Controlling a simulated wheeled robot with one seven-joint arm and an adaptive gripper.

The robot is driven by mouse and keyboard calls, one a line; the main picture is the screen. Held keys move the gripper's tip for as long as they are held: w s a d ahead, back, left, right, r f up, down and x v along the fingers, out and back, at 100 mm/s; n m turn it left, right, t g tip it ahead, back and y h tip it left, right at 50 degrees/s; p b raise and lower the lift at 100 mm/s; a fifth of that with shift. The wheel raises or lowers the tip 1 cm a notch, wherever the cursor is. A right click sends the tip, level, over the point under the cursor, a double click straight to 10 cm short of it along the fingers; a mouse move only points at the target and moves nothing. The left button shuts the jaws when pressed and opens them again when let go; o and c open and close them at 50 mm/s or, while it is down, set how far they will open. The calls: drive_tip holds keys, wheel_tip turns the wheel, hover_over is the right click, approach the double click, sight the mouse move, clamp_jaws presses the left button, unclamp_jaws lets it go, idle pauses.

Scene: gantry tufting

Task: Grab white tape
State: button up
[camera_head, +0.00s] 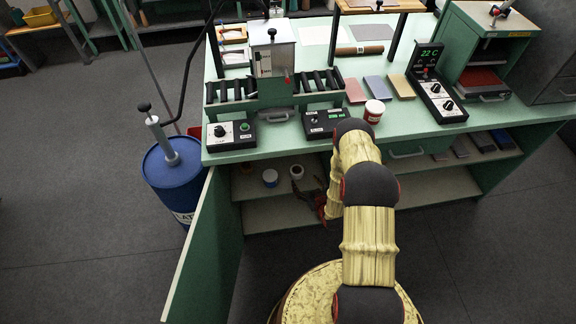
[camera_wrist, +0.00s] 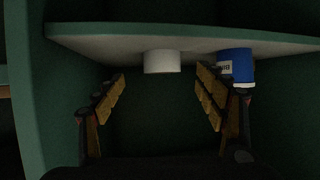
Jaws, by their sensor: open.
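The white tape (camera_head: 296,171), a short white roll, stands on the upper shelf inside the open cabinet under the bench. In the wrist view, which looks upside down, the white tape (camera_wrist: 162,61) shows between and beyond my fingertips. My gripper (camera_wrist: 160,82) is open and empty, with its two fingers on either side of the tape's line and a gap in front of it. In the head view my gripper (camera_head: 312,192) is at the cabinet opening, partly hidden by my arm.
A blue container with a white label (camera_wrist: 236,64) stands beside the tape, near the line of one finger; it also shows in the head view (camera_head: 270,178). The open cabinet door (camera_head: 205,245) is at left, with a blue drum (camera_head: 172,180) beyond.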

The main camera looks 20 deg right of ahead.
sight(298, 172)
drive_tip(key=shift+w, duration=0.35)
drive_tip(key=b+x, duration=0.1)
drive_tip(key=x, duration=0.3)
drive_tip(key=r+b+x, duration=0.1)
drive_tip(key=x, duration=0.2)
drive_tip(key=shift+w+a+f+b, duration=0.1)
drive_tip(key=shift+w+a+b, duration=0.1)
drive_tip(key=shift+w+b, duration=0.15)
drive_tip(key=shift+c, duration=1.4)
drive_tip(key=c, duration=1)
